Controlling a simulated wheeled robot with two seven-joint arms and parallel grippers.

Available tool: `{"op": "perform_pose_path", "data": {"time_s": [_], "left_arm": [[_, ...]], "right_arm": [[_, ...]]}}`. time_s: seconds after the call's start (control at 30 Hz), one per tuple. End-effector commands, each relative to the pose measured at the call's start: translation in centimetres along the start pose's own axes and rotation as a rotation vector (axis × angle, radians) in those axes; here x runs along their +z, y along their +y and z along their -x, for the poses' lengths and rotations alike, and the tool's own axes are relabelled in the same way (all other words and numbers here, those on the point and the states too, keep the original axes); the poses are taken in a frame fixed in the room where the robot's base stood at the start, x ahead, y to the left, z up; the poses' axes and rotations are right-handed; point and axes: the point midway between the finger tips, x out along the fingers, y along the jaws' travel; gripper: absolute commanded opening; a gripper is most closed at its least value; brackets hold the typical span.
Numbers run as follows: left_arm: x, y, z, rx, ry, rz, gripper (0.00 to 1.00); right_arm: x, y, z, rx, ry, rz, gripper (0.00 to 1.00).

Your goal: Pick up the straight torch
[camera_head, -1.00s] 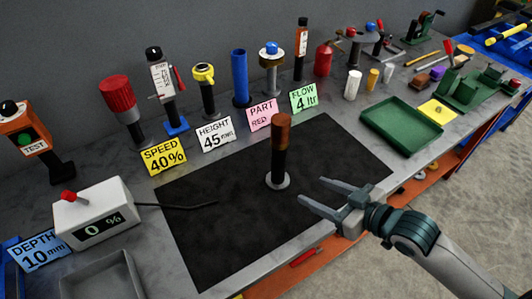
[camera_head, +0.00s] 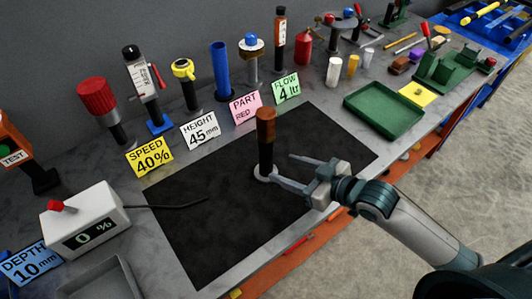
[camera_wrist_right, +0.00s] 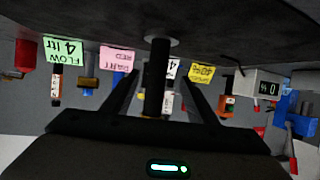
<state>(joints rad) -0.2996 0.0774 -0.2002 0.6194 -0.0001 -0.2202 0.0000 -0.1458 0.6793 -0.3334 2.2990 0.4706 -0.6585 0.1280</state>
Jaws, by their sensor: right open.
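The upright black stick with a brown top, which I take as the straight torch (camera_head: 265,137), stands on a pale round base on the dark mat (camera_head: 205,232). My right gripper (camera_head: 276,167) is open and empty, low over the mat just right of the torch, its fingers pointing left toward the torch's lower part. In the right wrist view, which is upside down, the torch (camera_wrist_right: 155,75) shows between the two spread fingers. I cannot tell whether a finger touches it. My left gripper is not in view.
A white box reading 0 % (camera_head: 85,220) with a dark cable sits at left. Several tools and label cards, such as SPEED 40% (camera_head: 150,157), line the back. A green tray (camera_head: 384,110) lies at right.

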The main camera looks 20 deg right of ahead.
Motion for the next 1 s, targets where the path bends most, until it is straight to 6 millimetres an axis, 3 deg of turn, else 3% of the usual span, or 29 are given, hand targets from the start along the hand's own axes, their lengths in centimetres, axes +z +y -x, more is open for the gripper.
{"op": "perform_pose_path", "data": {"time_s": [0.4,1.0], "left_arm": [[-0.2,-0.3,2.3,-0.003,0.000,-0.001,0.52],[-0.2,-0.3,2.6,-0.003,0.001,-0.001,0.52]], "right_arm": [[-0.2,0.0,-6.9,-0.001,0.001,-0.002,0.53],[0.0,0.1,-8.2,0.000,0.000,0.000,0.53]]}}
